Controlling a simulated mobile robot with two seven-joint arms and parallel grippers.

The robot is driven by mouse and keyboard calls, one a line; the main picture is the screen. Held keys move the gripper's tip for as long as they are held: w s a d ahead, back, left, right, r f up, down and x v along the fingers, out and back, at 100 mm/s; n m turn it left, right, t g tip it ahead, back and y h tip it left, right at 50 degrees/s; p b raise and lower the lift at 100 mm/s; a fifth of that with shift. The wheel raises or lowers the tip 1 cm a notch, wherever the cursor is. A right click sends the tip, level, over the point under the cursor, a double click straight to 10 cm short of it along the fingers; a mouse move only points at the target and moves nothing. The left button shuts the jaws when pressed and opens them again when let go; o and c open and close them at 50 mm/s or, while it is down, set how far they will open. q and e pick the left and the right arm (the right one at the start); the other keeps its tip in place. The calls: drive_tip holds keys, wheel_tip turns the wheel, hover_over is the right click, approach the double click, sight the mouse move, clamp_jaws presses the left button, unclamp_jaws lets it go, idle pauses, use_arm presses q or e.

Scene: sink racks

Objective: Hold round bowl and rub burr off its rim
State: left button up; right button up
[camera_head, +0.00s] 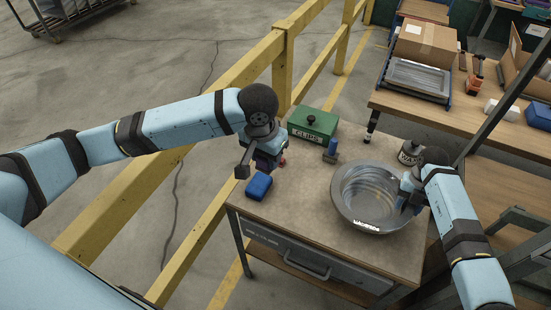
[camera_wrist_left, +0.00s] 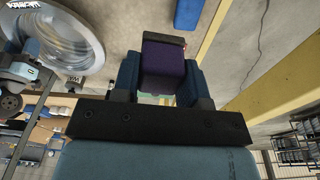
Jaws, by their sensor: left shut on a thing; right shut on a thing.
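The round metal bowl (camera_head: 348,200) sits on the table at the right, open side up. A jagged white strip (camera_head: 367,226) shows on its near rim; the bowl is also at the upper left of the left wrist view (camera_wrist_left: 88,58). My right gripper (camera_head: 408,190) is shut on the bowl's right rim; its fingertips are partly hidden. My left gripper (camera_head: 264,158) is shut on a dark purple block (camera_wrist_left: 163,62), left of the bowl and apart from it. The block is held near the table's left edge, mostly hidden in the head view.
A blue block (camera_head: 258,186) lies near the table's left edge. A green box marked CLIPS (camera_head: 312,125), a small blue-handled tool (camera_head: 331,152) and a dark tin (camera_head: 409,153) stand behind. Yellow railing (camera_head: 215,110) runs along the left. The table (camera_head: 300,205) is clear between blue block and bowl.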

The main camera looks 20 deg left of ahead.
use_arm(q)
drive_tip(key=w+d+f+m+g+h, duration=0.1)
drive_tip(key=w+d+m, duration=0.1)
drive_tip(key=d+m, duration=0.8)
drive_tip(key=w+d+f+m, duration=0.15)
drive_tip(key=d+m, duration=0.35)
drive_tip(key=d, duration=0.9)
drive_tip(key=shift+w+a+f, duration=0.1)
drive_tip(key=shift+f, duration=1)
drive_tip(key=shift+w+f, duration=0.1)
drive_tip(key=shift+f, duration=0.95)
